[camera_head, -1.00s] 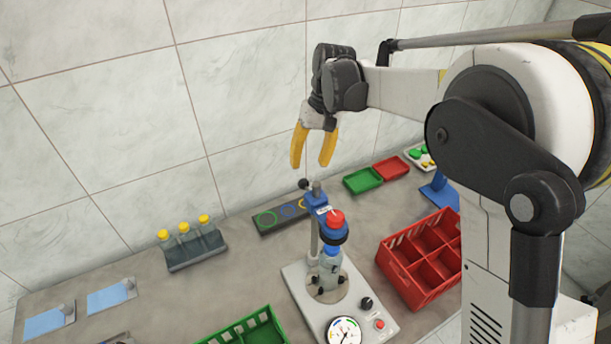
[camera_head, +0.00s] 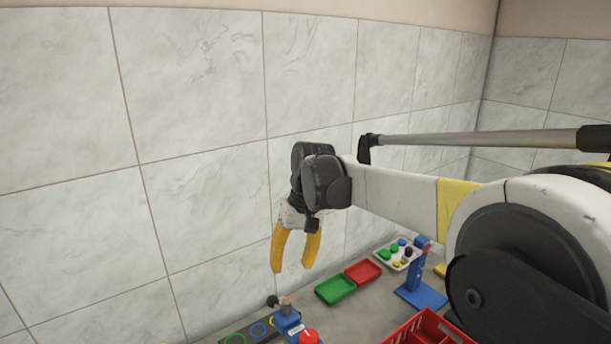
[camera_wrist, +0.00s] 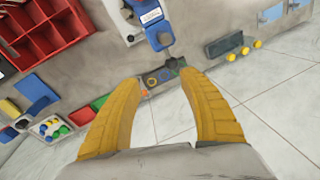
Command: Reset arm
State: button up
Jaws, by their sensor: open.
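My gripper (camera_head: 292,268) has two yellow fingers hanging down in the head view, apart and with nothing between them. It is up in the air in front of the tiled wall, above the back of the table. In the wrist view my gripper (camera_wrist: 162,95) shows both yellow fingers spread wide and empty. My white arm reaches in from the right in the head view.
The air around my gripper is clear.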

jog(key=s+d+f+m+t+b, duration=0.25)
jog(key=s+d+b, duration=0.25)
jog(key=s+d, duration=0.35)
jog(key=s+d+f+m+t+b, duration=0.1)
jog(key=s+d+f+t+b, duration=0.3)
jog(key=s+d, duration=0.45)
jog(key=s+d+f+m+h+b, duration=0.1)
jog(key=s+d+f+h+b, duration=0.1)
jog(key=s+d+f+b, duration=0.2)
notch_tip(320, 180, down, 5)
jog(key=shift+s+d+r+t+b, duration=0.1)
jog(key=shift+s+d+t+b, duration=0.35)
jog(key=shift+s+d, duration=0.75)
jog(key=shift+o, duration=0.6)
jog(key=shift+w, duration=0.1)
